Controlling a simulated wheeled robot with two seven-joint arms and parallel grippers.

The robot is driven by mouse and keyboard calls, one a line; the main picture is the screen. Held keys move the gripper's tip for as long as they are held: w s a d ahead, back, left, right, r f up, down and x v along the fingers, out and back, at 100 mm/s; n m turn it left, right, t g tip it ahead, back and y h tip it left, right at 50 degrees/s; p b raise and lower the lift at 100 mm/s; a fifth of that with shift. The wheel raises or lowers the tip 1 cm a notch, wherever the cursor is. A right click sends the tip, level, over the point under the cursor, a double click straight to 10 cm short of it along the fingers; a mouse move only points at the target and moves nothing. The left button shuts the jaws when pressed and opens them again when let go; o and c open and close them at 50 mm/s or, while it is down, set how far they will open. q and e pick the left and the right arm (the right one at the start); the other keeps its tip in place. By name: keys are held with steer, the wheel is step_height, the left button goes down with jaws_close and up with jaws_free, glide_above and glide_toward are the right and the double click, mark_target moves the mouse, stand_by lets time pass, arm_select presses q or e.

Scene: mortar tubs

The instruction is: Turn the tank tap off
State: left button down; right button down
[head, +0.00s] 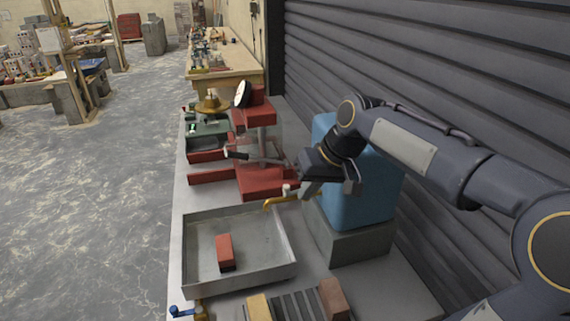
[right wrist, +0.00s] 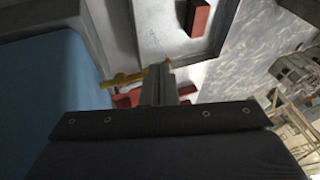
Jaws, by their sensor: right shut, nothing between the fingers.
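The blue tank (head: 375,200) stands on a grey block at the right, beside the shutter wall. Its brass-yellow tap (head: 278,202) sticks out leftwards over the grey tub, with a small pale piece (head: 287,190) on top. My right gripper (head: 306,192) is shut and empty, close by the tap and in front of the tank's left side. In the right wrist view the closed fingers (right wrist: 167,75) lie beside the yellow tap (right wrist: 122,79) and overlap its end; I cannot tell whether they touch. The tap's lever position is unclear. My left gripper is not in view.
A grey tub (head: 190,255) below the tap holds a red brick (head: 225,250). A red stand (head: 262,180) with a dial is behind it. Blocks and a ribbed tray (head: 297,305) lie in front, with a blue-handled fitting (head: 182,312) at the bench's left edge.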

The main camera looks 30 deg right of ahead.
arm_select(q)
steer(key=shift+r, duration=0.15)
arm_select(e)
steer(key=w+d+r+h, duration=0.1)
steer(key=w+r+h, duration=0.2)
steer(key=w, duration=1)
steer(key=shift+w+d+r+g+h, duration=0.2)
steer(key=shift+d+r+g+h, duration=0.1)
steer(key=shift+r, duration=0.4)
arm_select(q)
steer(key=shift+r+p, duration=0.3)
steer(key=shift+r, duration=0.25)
arm_select(e)
steer(key=f, duration=0.9)
steer(key=shift+s+f, duration=0.3)
steer(key=shift+f, duration=0.05)
